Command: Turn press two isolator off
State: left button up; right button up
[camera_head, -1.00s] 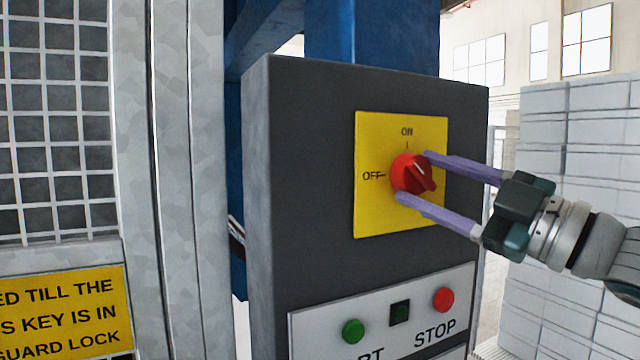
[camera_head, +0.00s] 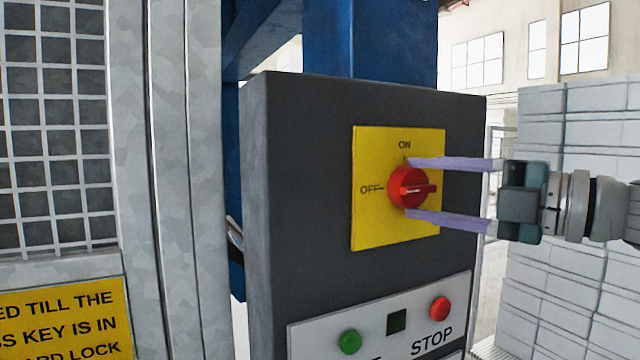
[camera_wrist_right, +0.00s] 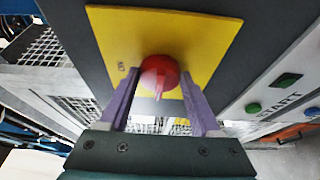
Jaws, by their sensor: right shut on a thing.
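The red rotary isolator knob (camera_head: 406,187) sits on a yellow plate (camera_head: 372,228) with ON printed above it and OFF to its left. Its raised grip bar lies level, in line with the OFF mark. My right gripper (camera_head: 409,187) comes in from the right, with one purple finger above the knob and one below, shut on it. In the right wrist view the knob (camera_wrist_right: 158,72) shows between the fingertips of my gripper (camera_wrist_right: 160,84). My left gripper is not in view.
The plate is on a dark grey cabinet (camera_head: 300,200). Below it are a green button (camera_head: 349,342), a dark square (camera_head: 397,321) and a red STOP button (camera_head: 440,308). A mesh guard (camera_head: 55,130) stands at left, pale stacked blocks (camera_head: 560,270) at right.

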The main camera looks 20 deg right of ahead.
dwell(0.5)
jog(key=o, duration=1.4)
jog(key=shift+c, duration=0.2)
jog(key=b+v, duration=0.2)
jog(key=v, duration=0.3)
jog(key=shift+a+f, duration=0.1)
jog(key=shift+f, duration=0.05)
send_near(429, 192)
